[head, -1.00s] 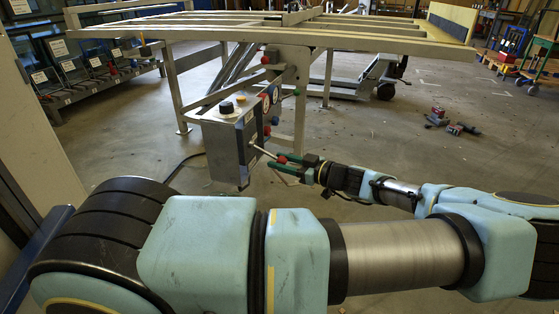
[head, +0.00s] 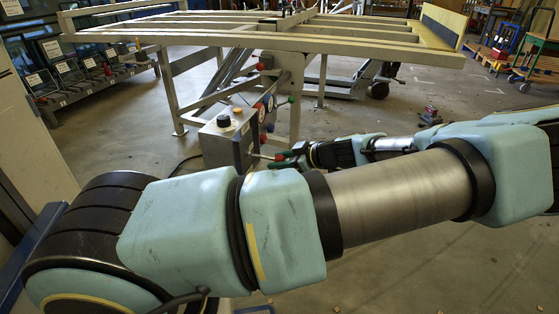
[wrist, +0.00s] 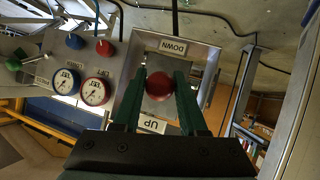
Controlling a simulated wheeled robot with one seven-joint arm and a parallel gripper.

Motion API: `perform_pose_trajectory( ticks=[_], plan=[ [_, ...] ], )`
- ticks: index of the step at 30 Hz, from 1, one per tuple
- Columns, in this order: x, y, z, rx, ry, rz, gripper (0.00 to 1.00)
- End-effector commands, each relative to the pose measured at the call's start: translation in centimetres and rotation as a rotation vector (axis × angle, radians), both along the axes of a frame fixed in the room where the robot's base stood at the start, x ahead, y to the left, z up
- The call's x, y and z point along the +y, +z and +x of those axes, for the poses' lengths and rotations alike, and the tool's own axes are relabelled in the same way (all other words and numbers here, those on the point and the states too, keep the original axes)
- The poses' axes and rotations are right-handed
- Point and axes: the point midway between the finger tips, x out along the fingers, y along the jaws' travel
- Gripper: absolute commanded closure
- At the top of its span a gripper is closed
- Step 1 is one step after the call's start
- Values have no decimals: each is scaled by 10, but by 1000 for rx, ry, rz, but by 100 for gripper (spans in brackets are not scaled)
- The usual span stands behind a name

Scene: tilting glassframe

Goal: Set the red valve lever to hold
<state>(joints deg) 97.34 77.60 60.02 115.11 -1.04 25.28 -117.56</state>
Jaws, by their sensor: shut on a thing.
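The red valve lever is a pale rod with a red ball knob (head: 281,157), standing out from the side of a grey control box (head: 217,147). In the head view the rod runs almost level. In the wrist view the red knob (wrist: 158,84) sits between my gripper's (wrist: 161,85) two green fingers, which are closed on it. Behind it is a plate with a DOWN label (wrist: 172,47) at the picture's top and an UP label (wrist: 153,124) at the bottom. No hold mark is readable. My arm partly hides my gripper (head: 285,158) in the head view.
Two gauges (wrist: 95,92), red and blue knobs, and a green knob (wrist: 13,64) lie left of the plate in the wrist view. A large pale frame table (head: 250,38) stands above and behind the box. Open floor (head: 420,265) lies to the right.

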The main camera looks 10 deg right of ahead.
Motion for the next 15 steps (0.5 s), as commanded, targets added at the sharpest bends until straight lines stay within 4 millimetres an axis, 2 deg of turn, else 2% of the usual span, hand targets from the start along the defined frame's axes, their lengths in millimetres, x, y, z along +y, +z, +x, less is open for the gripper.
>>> perform_pose_trajectory(
  ticks=[5,6,13,15],
  plan=[
    [-1,-1,-1,2,-1,1,100],
    [-1,-1,-1,2,-1,1,55],
    [0,0,0,1,0,1,29],
    [0,0,0,1,0,1,29]
  ],
)
